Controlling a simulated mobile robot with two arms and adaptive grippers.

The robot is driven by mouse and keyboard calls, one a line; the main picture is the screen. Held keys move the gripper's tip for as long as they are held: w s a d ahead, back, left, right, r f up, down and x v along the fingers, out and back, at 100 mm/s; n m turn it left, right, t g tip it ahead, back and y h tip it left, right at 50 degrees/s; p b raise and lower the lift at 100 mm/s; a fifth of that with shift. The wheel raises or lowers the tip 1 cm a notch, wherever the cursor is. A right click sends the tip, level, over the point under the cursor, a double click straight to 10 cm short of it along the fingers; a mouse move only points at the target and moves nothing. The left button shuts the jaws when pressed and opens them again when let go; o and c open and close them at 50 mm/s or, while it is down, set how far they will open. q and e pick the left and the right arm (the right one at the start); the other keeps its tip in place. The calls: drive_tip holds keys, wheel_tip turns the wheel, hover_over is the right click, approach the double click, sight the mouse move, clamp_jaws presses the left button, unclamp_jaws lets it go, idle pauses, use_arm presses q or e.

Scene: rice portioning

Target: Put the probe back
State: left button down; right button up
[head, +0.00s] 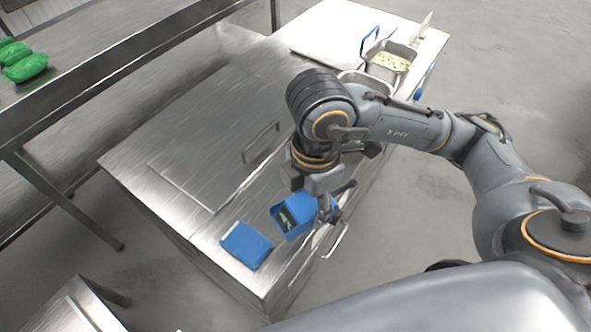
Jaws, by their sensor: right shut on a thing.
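My right gripper (329,213) is low over the front right part of the steel counter, pointing down. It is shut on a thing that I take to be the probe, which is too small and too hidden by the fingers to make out. A blue unit with a dark display (289,217) is right beside the fingers, on their left, and they cover its right edge. I cannot tell whether the fingers touch it. My left gripper is not in view.
A flat blue item (246,245) lies on the steel counter (185,150) near its front corner. A metal pan of pale food (390,60) stands at the back right, beyond my arm. Green bags (25,65) lie on another table at left. The counter's middle is clear.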

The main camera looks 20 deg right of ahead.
drive_tip(key=shift+w+d, duration=0.2)
drive_tip(key=shift+w, duration=0.05)
drive_tip(key=w+d+f, duration=0.2)
drive_tip(key=w, duration=0.1)
drive_tip(key=w+d+f, duration=0.2)
drive_tip(key=w+f, duration=0.1)
drive_tip(key=w, duration=0.1)
drive_tip(key=w+d+f, duration=0.2)
drive_tip(key=w+f, duration=0.1)
drive_tip(key=shift+w+d+f, duration=0.15)
drive_tip(key=shift+w+d, duration=0.05)
drive_tip(key=shift+d, duration=0.05)
drive_tip(key=shift+w+d+f, duration=0.2)
drive_tip(key=shift+w+f, duration=0.15)
drive_tip(key=shift+f, duration=0.15)
wheel_tip(320, 180, down, 3)
drive_tip(key=shift+w+p, duration=0.1)
drive_tip(key=shift+p, duration=0.75)
drive_tip(key=shift+f, duration=0.2)
drive_tip(key=shift+f, duration=0.1)
drive_tip(key=o, duration=1.2)
drive_tip(key=shift+c, duration=0.2)
